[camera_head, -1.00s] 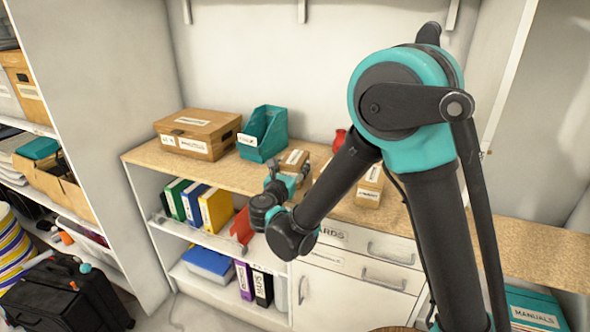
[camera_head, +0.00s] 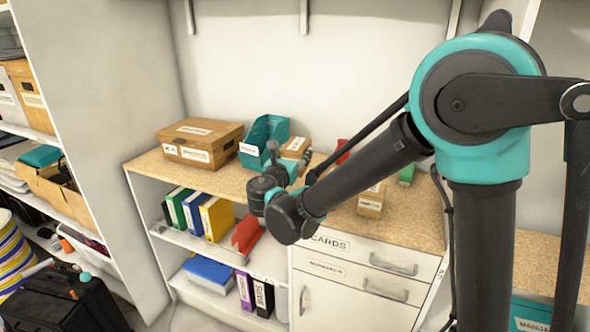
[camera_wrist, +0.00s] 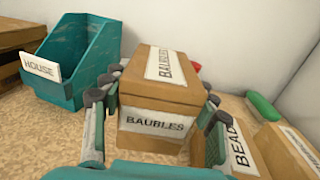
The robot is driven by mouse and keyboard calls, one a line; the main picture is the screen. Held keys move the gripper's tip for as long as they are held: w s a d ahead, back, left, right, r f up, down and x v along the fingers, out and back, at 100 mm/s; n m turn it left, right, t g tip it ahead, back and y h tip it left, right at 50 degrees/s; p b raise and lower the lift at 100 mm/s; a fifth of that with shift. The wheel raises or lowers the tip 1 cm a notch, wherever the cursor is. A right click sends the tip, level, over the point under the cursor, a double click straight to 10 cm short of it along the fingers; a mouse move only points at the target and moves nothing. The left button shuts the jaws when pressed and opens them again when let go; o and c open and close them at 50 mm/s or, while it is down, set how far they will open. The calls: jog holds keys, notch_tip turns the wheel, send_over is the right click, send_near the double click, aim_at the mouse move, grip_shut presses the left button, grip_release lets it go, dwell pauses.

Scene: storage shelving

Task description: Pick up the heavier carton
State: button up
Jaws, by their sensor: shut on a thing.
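A small brown carton labelled BAUBLES (camera_wrist: 158,103) is between the two fingers of my gripper (camera_wrist: 160,98) in the wrist view. My gripper is shut on its sides. In the head view, the carton (camera_head: 296,147) shows just beyond my gripper (camera_head: 289,160) and appears raised off the counter. A second carton, with a label beginning BEAD (camera_wrist: 232,147), stands to the right in the wrist view, partly hidden by my right finger. A carton (camera_head: 370,201) also stands on the counter right of my arm in the head view; its label is too small to read.
A teal bin labelled HOUSE (camera_wrist: 75,58) stands close on the left. A larger brown box (camera_head: 200,143) is further left on the counter (camera_head: 400,225). Another carton (camera_wrist: 290,150), a green item (camera_wrist: 262,110) and a red item (camera_head: 342,150) are on the right.

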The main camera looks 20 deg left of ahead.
notch_tip(320, 180, up, 12)
jog(key=shift+r, duration=0.1)
